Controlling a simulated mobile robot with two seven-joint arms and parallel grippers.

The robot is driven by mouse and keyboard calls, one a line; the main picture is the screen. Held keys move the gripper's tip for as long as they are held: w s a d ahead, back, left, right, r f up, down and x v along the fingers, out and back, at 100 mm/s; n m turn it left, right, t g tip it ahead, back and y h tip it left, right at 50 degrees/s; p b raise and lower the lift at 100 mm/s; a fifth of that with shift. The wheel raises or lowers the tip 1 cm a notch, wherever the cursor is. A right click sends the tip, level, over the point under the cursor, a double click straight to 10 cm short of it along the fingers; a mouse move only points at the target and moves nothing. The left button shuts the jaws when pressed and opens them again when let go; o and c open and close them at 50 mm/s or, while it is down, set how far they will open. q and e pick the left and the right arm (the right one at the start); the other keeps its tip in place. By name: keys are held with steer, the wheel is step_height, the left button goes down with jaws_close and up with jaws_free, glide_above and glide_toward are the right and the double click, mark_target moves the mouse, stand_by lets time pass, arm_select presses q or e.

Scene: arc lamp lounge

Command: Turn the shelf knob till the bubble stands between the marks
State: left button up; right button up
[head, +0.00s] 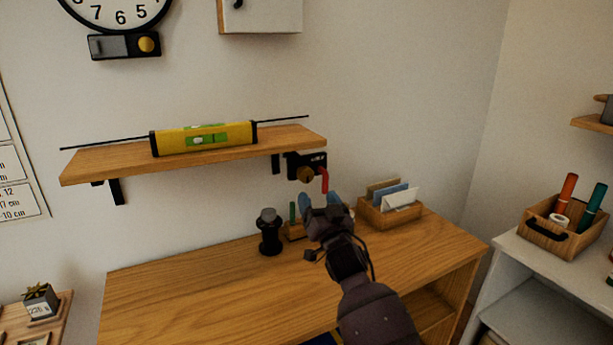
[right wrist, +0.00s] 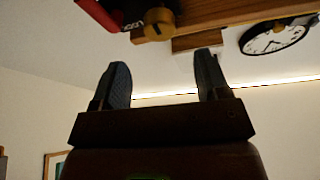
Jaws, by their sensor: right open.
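The wooden shelf (head: 105,163) on the wall tilts, its right end higher in the head view. A yellow spirit level (head: 170,140) lies on it, with a green window; the bubble (head: 197,141) is too small to place against the marks. The brass shelf knob (head: 306,174) sits on a black bracket under the shelf's right end, beside a red lever (head: 324,181). The knob also shows in the right wrist view (right wrist: 160,24), beyond the fingertips. My right gripper (head: 324,201) is open and empty, just below and right of the knob, apart from it. My left gripper is not in view.
Below stands a wooden cabinet (head: 190,285) carrying a dark cylindrical object (head: 269,232) and a card holder (head: 376,218) close to my right gripper. A wooden caddy (head: 550,236) stands on a white unit at right. The cabinet top's left part is clear.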

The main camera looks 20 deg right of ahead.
mark_target(307, 176)
steer(key=x, duration=0.7)
steer(key=shift+w+b, duration=0.3)
steer(key=shift+w+r, duration=0.2)
steer(key=shift+w, duration=0.3)
steer(key=shift+c, duration=0.2)
steer(key=c, duration=0.7)
steer(key=shift+c, duration=0.9)
steer(key=shift+r, duration=0.1)
